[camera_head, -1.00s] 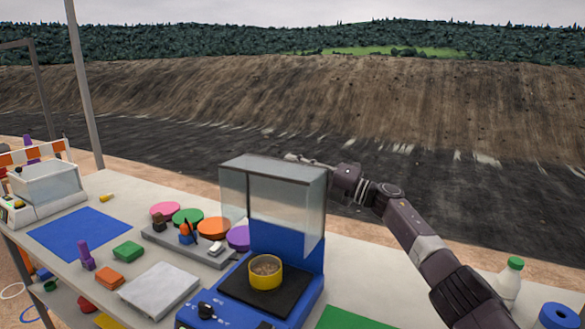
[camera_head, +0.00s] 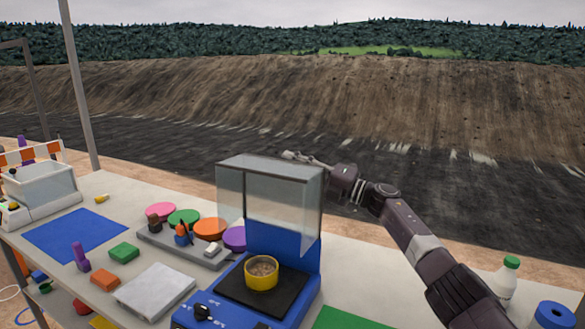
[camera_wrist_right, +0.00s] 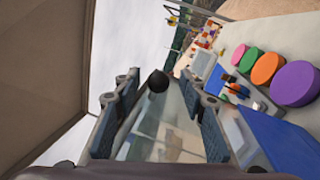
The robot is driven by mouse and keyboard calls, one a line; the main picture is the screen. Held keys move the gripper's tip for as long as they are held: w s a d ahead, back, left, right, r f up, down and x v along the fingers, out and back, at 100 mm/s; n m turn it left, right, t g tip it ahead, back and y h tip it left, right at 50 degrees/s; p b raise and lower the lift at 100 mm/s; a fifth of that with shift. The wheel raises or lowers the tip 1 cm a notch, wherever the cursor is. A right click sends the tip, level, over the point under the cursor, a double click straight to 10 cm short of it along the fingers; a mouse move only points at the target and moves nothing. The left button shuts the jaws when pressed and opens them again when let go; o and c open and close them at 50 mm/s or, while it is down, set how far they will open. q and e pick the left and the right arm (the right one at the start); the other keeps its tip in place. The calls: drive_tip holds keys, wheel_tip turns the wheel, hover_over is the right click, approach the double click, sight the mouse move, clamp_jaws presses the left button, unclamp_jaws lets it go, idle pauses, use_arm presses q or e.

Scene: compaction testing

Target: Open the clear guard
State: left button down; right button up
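The clear guard (camera_head: 285,205) is a see-through box raised at the top of the blue machine (camera_head: 290,250). Its lower edge is above the black plate, and the yellow cup (camera_head: 262,274) of brown soil stands uncovered there. My left gripper is not in view.
On the white table (camera_head: 110,210) are a blue mat (camera_head: 75,234), a grey tray (camera_head: 160,238), several coloured discs and a pale slab (camera_head: 155,289). A white bottle (camera_head: 505,280) and a blue ring (camera_head: 555,315) stand at the right. A clear-sided box (camera_head: 45,190) is at the far left.

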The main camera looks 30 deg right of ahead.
drive_tip(key=v, duration=1.2)
drive_tip(key=shift+d, duration=0.1)
